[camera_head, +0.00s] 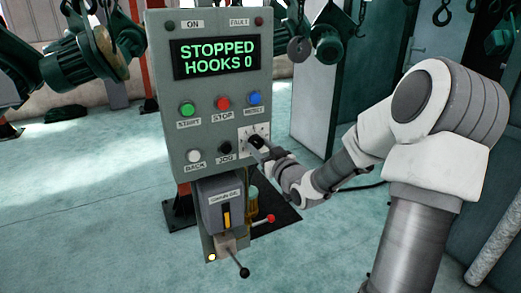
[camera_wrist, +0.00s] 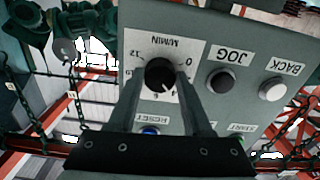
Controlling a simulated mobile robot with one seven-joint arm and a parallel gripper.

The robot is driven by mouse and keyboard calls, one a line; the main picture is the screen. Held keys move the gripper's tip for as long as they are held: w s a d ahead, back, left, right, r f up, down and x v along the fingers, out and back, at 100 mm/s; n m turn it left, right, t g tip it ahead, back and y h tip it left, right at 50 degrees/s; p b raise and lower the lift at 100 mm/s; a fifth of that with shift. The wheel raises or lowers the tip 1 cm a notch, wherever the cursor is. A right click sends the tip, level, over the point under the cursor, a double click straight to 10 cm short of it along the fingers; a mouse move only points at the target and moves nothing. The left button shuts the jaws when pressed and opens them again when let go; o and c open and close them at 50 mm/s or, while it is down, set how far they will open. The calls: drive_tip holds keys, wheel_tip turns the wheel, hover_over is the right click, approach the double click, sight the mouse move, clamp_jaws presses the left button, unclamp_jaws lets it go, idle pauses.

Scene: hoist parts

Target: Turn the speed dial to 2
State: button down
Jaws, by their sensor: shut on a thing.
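The speed dial is a round black knob on a white scale plate (camera_head: 246,131) at the lower right of the grey control panel. In the wrist view the picture is upside down, and the dial (camera_wrist: 160,74) sits between my two fingers. My gripper (camera_head: 259,143) reaches in from the right and is shut on the dial. Its fingers rise from the bottom of the wrist view, one on each side of the knob. A white pointer mark shows at the knob's lower edge, but its exact reading is hard to tell. The scale carries numbers from 0 to 12 and M/MIN.
The display (camera_head: 216,57) reads STOPPED, HOOKS 0. The black JOG button (camera_head: 226,148) is close to the dial, and the blue RESET button (camera_head: 254,98) is above it. A lever with a red knob (camera_head: 270,218) sticks out below. Green hoist parts (camera_head: 75,60) hang at left.

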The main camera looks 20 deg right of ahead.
drive_tip(key=n+b, duration=0.1)
drive_tip(key=b, duration=0.1)
drive_tip(key=n+b, duration=0.3)
drive_tip(key=b, duration=0.1)
drive_tip(key=shift+f, duration=0.25)
drive_tip(key=n+b, duration=0.3)
drive_tip(key=shift+r, duration=0.3)
drive_tip(key=shift+c, duration=1.7)
unclamp_jaws()
drive_tip(key=s+p, duration=0.1)
drive_tip(key=s, duration=1.6)
drive_tip(key=shift+s+d, duration=0.2)
drive_tip(key=shift+d, duration=0.15)
